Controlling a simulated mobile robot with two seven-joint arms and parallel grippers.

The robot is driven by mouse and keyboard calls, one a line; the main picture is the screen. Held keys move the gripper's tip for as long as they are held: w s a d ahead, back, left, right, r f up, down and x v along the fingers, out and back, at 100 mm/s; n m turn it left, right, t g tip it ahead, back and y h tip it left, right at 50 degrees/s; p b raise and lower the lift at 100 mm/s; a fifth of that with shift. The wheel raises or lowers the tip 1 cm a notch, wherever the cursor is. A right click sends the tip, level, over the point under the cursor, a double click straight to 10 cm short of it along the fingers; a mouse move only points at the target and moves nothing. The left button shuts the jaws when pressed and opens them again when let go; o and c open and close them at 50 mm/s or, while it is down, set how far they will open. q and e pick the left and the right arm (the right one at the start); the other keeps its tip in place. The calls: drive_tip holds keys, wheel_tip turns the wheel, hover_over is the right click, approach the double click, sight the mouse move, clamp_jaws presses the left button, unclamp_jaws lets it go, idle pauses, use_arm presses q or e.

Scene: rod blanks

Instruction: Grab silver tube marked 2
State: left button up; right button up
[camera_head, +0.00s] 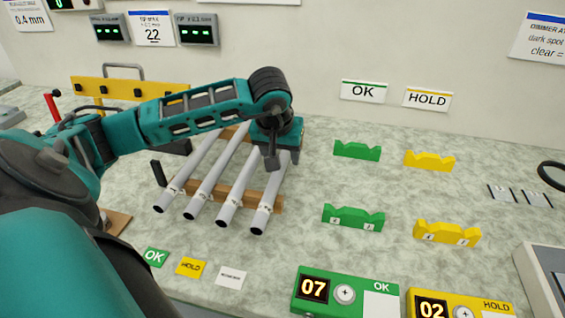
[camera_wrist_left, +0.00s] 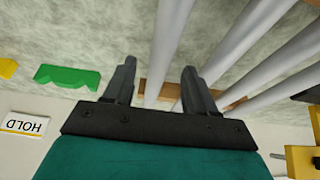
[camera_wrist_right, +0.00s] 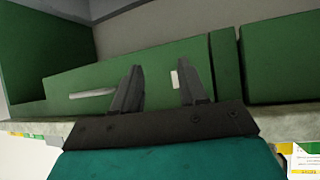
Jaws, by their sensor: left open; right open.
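Several silver tubes lie side by side, slanted, across a wooden rack (camera_head: 264,199); their small marks near the front ends are too small to read, so I cannot tell which is 2. The rightmost tube (camera_head: 267,207) is partly hidden behind my left gripper (camera_head: 271,160), which is open and points down over its upper part. In the left wrist view, that tube (camera_wrist_left: 168,45) runs between the open fingers (camera_wrist_left: 155,72), and a neighbouring tube (camera_wrist_left: 230,50) passes beside the right finger. My right gripper (camera_wrist_right: 158,75) is open and empty, facing green panels.
Green holders (camera_head: 353,217) and yellow holders (camera_head: 447,233) stand right of the tubes. A green OK box (camera_head: 345,293) and a yellow HOLD box (camera_head: 458,304) are at the front. A yellow frame (camera_head: 110,89) stands behind left.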

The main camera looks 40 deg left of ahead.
use_arm(q)
drive_tip(key=shift+x, duration=0.8)
drive_tip(key=shift+c, duration=0.3)
clamp_jaws()
